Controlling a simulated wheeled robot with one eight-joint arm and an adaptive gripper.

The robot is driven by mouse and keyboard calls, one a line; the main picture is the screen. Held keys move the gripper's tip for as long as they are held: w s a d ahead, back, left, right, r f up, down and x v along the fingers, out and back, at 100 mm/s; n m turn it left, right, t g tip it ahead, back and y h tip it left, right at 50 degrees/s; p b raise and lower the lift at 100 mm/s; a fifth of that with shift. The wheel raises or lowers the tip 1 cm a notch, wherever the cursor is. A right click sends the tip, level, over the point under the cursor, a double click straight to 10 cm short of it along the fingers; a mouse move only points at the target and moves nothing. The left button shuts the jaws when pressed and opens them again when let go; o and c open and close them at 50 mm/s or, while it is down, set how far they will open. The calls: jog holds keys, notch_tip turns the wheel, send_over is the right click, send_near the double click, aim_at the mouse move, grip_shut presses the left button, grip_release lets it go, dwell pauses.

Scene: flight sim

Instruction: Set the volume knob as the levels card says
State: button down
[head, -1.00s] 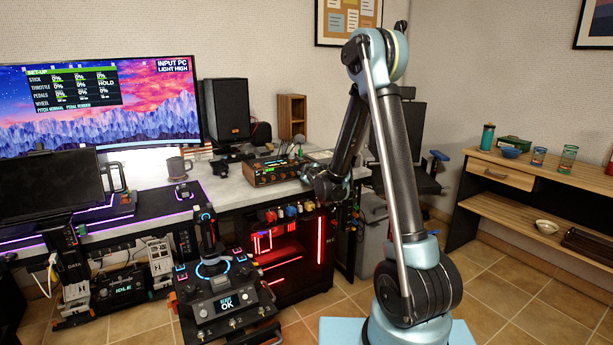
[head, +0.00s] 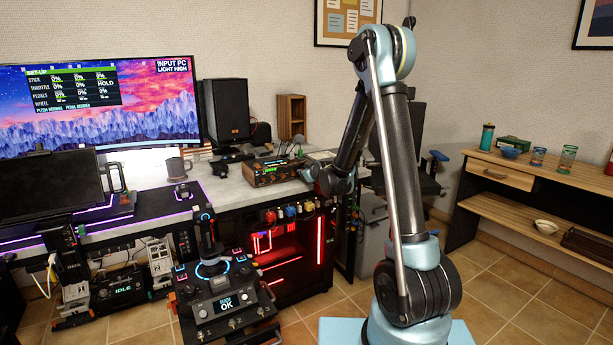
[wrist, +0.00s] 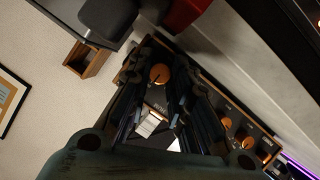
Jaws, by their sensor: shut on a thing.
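The brown audio unit (head: 277,172) with a lit green display sits at the right end of the desk. My gripper (wrist: 160,82) reaches it from the right; in the head view its end is small and partly hidden by my own wrist. In the wrist view, the two dark fingers are closed around an orange knob (wrist: 160,73) at one end of the unit's panel. A label beside it is too small to read surely.
More orange knobs (wrist: 225,122) lie along the same panel, right of the fingers. A black speaker (head: 226,110) and a wooden box (head: 291,117) stand behind the unit. A grey mug (head: 175,166) is further left on the desk.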

jog(key=c, duration=1.7)
grip_release()
jog(key=shift+v, duration=5.9)
jog(key=shift+d, duration=0.1)
jog(key=s+d+m+g+h, duration=0.3)
jog(key=s+d+m+g, duration=0.15)
jog(key=s+d, duration=1.15)
jog(key=s+d+f+m+g, duration=0.1)
jog(key=s+d+f+g, duration=0.1)
jog(key=s, duration=0.7)
jog(key=s+d+f+m+g+h, duration=0.1)
jog(key=s+d+f+m+g, duration=0.1)
jog(key=s, duration=0.7)
jog(key=s+d+f+m+g+h, duration=0.1)
jog(key=s+d+f+m+g, duration=0.1)
jog(key=s, duration=0.7)
jog(key=shift+d+f+m, duration=0.25)
jog(key=shift+d+f, duration=0.35)
jog(key=shift+f, duration=0.15)
